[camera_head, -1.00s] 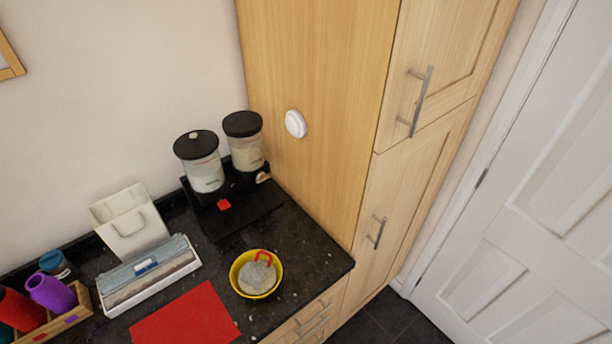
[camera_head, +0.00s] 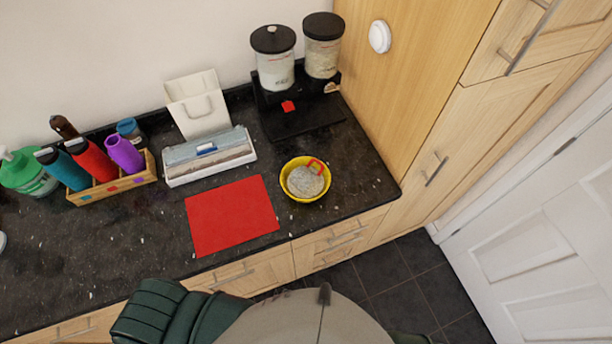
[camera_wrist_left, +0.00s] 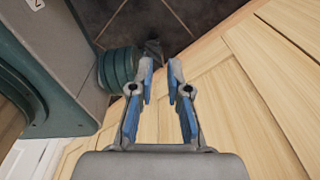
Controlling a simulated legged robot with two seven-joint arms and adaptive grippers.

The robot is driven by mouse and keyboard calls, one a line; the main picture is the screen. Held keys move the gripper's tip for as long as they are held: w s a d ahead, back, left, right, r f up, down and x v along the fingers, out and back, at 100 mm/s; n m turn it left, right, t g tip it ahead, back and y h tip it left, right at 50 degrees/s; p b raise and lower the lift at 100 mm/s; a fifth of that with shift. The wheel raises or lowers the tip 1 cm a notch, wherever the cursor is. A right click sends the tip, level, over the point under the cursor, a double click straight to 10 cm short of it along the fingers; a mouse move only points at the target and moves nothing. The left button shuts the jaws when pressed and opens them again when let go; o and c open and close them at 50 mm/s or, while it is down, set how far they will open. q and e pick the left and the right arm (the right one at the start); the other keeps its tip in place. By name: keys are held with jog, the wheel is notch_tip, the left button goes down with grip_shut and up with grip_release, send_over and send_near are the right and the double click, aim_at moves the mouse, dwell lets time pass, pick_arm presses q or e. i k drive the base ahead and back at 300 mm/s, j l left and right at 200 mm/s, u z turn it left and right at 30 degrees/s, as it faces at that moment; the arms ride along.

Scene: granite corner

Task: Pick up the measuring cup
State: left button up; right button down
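A yellow bowl (camera_head: 288,190) stands on the dark granite counter, right of the red mat, in the head view. A pale, grain-like mass fills much of it. A red looped handle (camera_head: 315,165) sticks up at its back right; it looks like the measuring cup's handle, but no cup body can be made out. My left gripper (camera_wrist_left: 161,70) shows in the left wrist view, its blue-padded fingers apart and nothing between them. It is in front of the wooden cabinet fronts and above the dark floor, away from the bowl. My right gripper is not in view.
A red mat (camera_head: 232,214) lies left of the bowl. Behind are a twin dispenser (camera_head: 300,117), a white bag (camera_head: 197,104) and a long box (camera_head: 209,156). A bottle crate (camera_head: 112,190) stands left. A tall wooden cabinet (camera_head: 420,75) bounds the right. The counter's front left is clear.

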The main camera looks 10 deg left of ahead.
aim_at(303, 176)
jog(key=k+j+z, duration=0.25)
jog(key=z, duration=0.15)
jog(key=k+j+z, duration=0.35)
jog(key=k+z, duration=0.4)
jog(key=i+j, duration=0.05)
jog(key=i, duration=0.05)
